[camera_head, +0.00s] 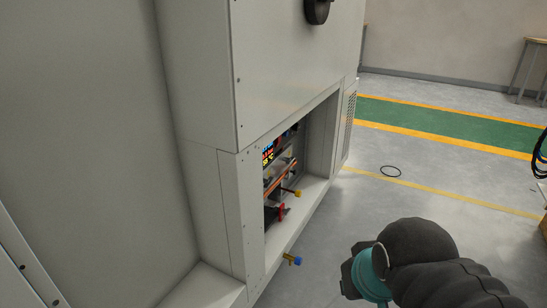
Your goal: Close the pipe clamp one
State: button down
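Inside the open lower bay of a grey cabinet, small fittings show: a red handle (281,211) on a dark body, a yellow-ended fitting (297,193), and an orange bar (281,177) set at a slant. A blue-ended fitting (294,260) juts out lower down, at the bay's front edge. I cannot tell which of these is pipe clamp one or whether it is open. My dark arm with a teal ring is at the lower right, outside the bay and apart from the fittings. Its dark end (352,276) points left; no fingertips can be made out.
The grey cabinet (290,70) fills the left and centre, with a black knob (318,10) on its upper panel. The floor right of the bay is mostly clear.

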aim_at(272, 204)
jog(key=z, duration=0.55)
jog(key=k, duration=1.2)
jog(key=z, duration=0.75)
jog(key=i, duration=1.1)
jog(key=u, duration=0.55)
jog(key=i, duration=0.85)
jog(key=u, duration=1.3)
jog(key=i, duration=0.35)
jog(key=z, duration=0.75)
jog(key=k, duration=0.4)
jog(key=u, duration=0.35)
